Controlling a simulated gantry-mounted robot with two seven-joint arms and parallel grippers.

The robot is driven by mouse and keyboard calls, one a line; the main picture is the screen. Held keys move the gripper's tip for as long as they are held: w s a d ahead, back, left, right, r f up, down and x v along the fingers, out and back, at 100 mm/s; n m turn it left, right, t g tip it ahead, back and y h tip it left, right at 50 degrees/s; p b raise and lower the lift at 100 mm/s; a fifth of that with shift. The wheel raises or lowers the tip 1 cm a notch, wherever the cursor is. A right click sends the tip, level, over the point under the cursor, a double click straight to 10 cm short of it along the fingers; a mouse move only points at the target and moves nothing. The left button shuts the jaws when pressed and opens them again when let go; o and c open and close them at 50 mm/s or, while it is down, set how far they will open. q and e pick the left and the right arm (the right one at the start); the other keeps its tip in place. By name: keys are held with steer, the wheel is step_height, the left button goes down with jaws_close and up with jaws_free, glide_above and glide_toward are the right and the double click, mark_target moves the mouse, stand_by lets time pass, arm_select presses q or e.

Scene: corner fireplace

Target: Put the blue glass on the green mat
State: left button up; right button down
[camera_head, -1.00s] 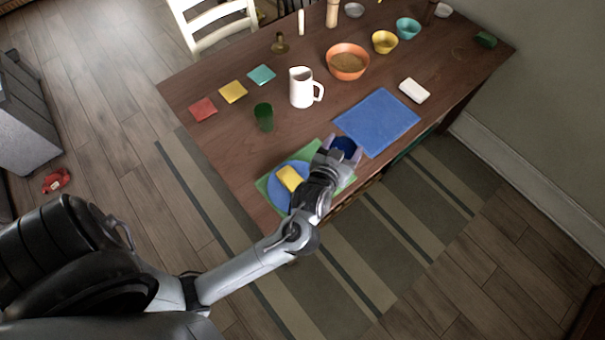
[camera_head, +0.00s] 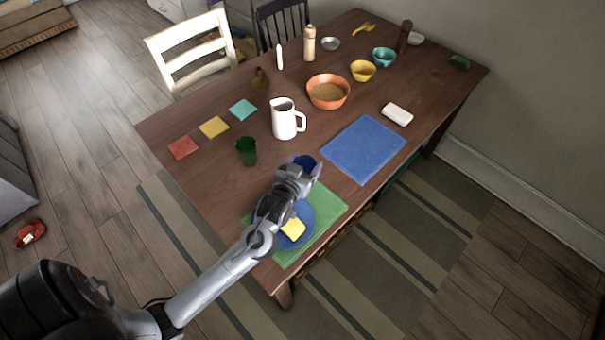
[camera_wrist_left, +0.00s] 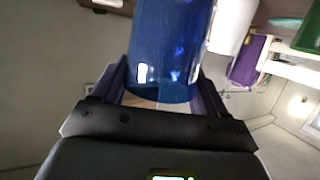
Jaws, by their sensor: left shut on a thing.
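The blue glass (camera_head: 304,162) is held in my left gripper (camera_head: 301,169), near the far edge of the green mat (camera_head: 331,206) in the head view. The gripper and forearm hide part of the glass and mat. I cannot tell how high the glass is. In the left wrist view the glass (camera_wrist_left: 170,45) stands between the two fingers of the left gripper (camera_wrist_left: 163,88), which is shut on it. The green mat lies at the table's near corner. It bears a blue plate (camera_head: 308,217) with a yellow sponge-like block (camera_head: 293,228). My right gripper is not in view.
A dark green glass (camera_head: 246,151) and a white pitcher (camera_head: 284,120) stand to the left and beyond. A blue mat (camera_head: 364,148) lies to the right, with a white block (camera_head: 397,114) past it. The green mat's right part is bare.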

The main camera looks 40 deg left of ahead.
mark_target(305, 170)
arm_select(q)
steer(key=shift+a+f, duration=0.2)
steer(key=shift+a, duration=0.1)
step_height(305, 170, down, 4)
steer(key=shift+r+b, duration=0.2)
steer(key=shift+b, duration=0.3)
steer(key=shift+f, duration=0.15)
steer(key=shift+f, duration=0.1)
steer(key=shift+f, duration=0.55)
steer(key=o, duration=1.2)
steer(key=shift+f, duration=0.1)
steer(key=o, duration=0.5)
steer(key=shift+f, duration=0.1)
